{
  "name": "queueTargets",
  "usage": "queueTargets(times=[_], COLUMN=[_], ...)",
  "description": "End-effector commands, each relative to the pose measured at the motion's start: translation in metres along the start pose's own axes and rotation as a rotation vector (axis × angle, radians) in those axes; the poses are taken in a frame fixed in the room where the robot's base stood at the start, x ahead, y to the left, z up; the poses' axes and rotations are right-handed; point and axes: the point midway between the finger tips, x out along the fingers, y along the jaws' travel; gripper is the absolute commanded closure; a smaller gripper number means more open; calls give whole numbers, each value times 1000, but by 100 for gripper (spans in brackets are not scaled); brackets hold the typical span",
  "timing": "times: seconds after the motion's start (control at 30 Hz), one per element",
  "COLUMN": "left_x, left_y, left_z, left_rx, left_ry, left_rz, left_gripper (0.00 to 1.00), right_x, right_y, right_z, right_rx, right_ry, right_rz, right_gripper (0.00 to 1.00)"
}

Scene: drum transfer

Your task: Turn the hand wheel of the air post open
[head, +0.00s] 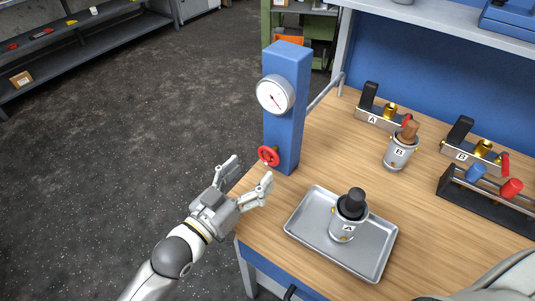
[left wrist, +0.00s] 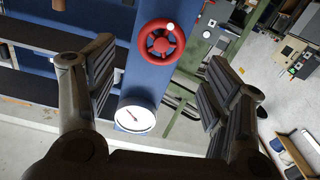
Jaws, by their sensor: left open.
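The air post (head: 285,105) is a blue upright column at the left end of the workbench, with a round white gauge (head: 275,95) on its face. The red hand wheel (head: 268,156) sits low on the post. In the left wrist view the wheel (left wrist: 161,41) shows above the gauge (left wrist: 135,115), between the two fingers. My left gripper (head: 250,174) is open and empty, just below and to the left of the wheel, with its fingers pointing toward the post. It looks apart from the wheel. My right gripper is not in view.
A metal tray (head: 372,266) on the bench holds canister A (head: 342,230). Canister B (head: 400,155) stands behind it. Fixtures A (head: 372,117) and B (head: 462,150) and a tool rack (head: 485,210) are at the right. The floor left of the bench is clear.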

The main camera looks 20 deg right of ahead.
Motion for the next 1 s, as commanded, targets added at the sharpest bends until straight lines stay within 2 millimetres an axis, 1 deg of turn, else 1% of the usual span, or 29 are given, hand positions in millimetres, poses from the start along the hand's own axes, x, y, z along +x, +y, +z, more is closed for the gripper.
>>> queueTargets(times=[0.03,0.2,0.3,0.4,0.6,0.87,1.0], left_x=[12,42,56,66,75,75,75], left_y=[0,0,0,0,0,0,0], left_z=[-2,-1,-1,0,0,0,0], left_rx=[0,0,1,1,1,2,2], left_ry=[3,2,1,1,0,0,0], left_rz=[0,-1,0,0,-1,-1,-1], left_gripper=[26,26,26,26,26,26,44], right_x=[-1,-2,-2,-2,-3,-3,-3], right_y=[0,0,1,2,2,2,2], right_z=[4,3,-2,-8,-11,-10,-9], right_rx=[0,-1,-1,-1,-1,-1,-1], right_ry=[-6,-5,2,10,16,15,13], right_rz=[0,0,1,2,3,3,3], right_gripper=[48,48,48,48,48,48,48])
